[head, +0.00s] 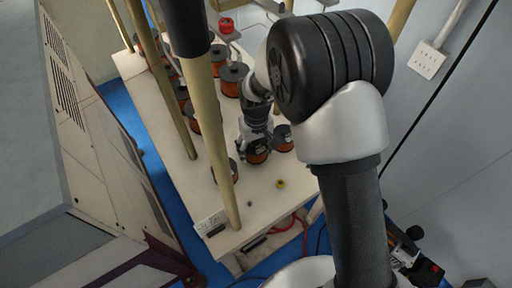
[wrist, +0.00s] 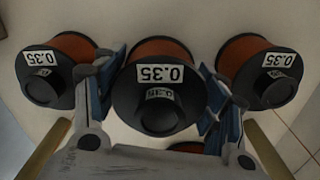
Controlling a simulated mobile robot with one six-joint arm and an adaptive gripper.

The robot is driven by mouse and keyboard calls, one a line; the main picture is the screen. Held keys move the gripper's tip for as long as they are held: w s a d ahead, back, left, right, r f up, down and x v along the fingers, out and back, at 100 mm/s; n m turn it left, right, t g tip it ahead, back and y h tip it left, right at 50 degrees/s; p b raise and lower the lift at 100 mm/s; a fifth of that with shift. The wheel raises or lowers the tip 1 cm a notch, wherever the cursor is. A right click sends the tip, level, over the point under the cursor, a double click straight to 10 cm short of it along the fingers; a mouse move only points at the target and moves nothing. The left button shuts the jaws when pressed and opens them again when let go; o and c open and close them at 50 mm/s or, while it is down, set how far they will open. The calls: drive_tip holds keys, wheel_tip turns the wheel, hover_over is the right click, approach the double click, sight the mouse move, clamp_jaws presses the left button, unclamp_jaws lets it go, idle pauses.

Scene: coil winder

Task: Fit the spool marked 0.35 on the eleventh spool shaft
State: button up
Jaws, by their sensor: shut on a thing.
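In the wrist view a spool marked 0.35 (wrist: 158,72), with dark flanges and orange-brown wire, sits between the two blue-padded fingers of my gripper (wrist: 162,92). The fingers are shut on it. In the head view my gripper (head: 257,136) is low over the pale bench, with the orange of the held spool (head: 257,157) showing beneath it. Whether the spool touches the bench is hard to tell. Other spools marked 0.35 stand at the left (wrist: 62,72) and right (wrist: 256,72) in the wrist view. I cannot make out the eleventh spool shaft.
The pale bench (head: 262,210) carries several more dark-and-orange spools (head: 232,78) toward its far end. Tan posts (head: 215,135) rise along it. A small yellow ring (head: 280,184) lies near the front, where the surface is mostly clear. A large beige cabinet (head: 95,130) stands at left.

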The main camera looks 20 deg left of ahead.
drive_tip(key=shift+f+b, duration=0.35)
drive_tip(key=shift+f, duration=0.25)
drive_tip(key=shift+f, duration=0.35)
drive_tip(key=shift+f+b, duration=0.6)
drive_tip(key=shift+f, duration=0.1)
drive_tip(key=o, duration=1.7)
drive_tip(key=shift+c, duration=0.2)
wheel_tip(320, 180, up, 12)
drive_tip(key=shift+r, duration=0.1)
